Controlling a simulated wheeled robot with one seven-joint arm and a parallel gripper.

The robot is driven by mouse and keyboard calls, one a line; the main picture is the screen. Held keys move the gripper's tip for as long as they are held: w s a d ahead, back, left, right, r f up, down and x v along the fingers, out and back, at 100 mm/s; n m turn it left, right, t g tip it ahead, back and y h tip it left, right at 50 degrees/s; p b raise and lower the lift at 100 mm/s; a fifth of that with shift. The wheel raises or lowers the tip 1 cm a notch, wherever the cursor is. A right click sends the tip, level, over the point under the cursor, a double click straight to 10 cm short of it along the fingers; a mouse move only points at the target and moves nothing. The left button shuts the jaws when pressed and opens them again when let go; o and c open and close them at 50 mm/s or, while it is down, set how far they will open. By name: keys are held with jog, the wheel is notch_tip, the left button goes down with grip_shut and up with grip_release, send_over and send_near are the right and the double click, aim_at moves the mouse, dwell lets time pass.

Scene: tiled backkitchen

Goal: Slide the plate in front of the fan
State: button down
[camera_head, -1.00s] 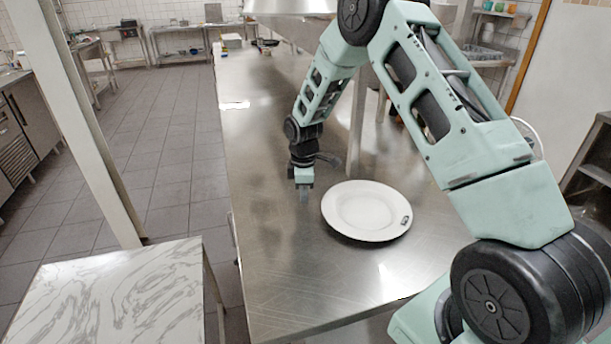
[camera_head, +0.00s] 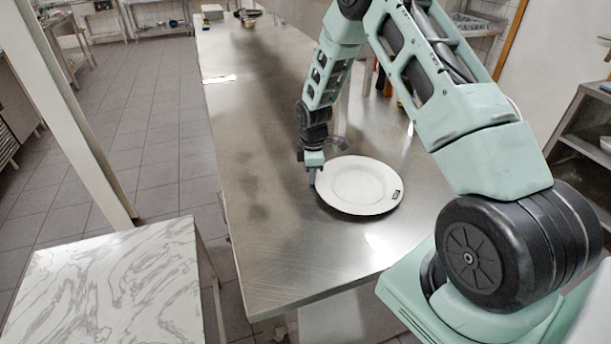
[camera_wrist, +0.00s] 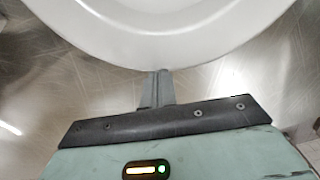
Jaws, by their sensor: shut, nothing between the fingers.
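A white round plate (camera_head: 357,184) lies flat on the steel counter, with a small dark mark on its right rim. It also fills the top of the wrist view (camera_wrist: 165,25). My gripper (camera_head: 313,180) is low over the counter at the plate's left edge. In the wrist view my gripper's fingers (camera_wrist: 161,75) are together and empty, with their tips at the plate's rim. I cannot tell whether they touch it. I do not see a fan that I can make out clearly.
The long steel counter (camera_head: 262,190) has bare room to the left of and in front of the plate. A marble-topped table (camera_head: 110,285) stands at the lower left. Small items (camera_head: 247,14) sit at the counter's far end. A shelf unit (camera_head: 585,130) stands at the right.

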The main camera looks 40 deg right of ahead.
aim_at(346, 180)
jog(key=s+d, duration=0.2)
jog(key=d, duration=0.2)
jog(key=s+d, duration=0.3)
jog(key=d, duration=0.1)
jog(key=s+d, duration=0.2)
jog(key=d, duration=0.2)
jog(key=shift+s+d, duration=0.35)
jog(key=w+a, duration=0.1)
jog(key=a, duration=0.1)
jog(key=w+a, duration=0.1)
jog(key=shift+w+a, duration=0.15)
jog(key=shift+a, duration=0.25)
notch_tip(346, 180, up, 10)
jog(key=b, duration=0.2)
jog(key=shift+d, duration=0.2)
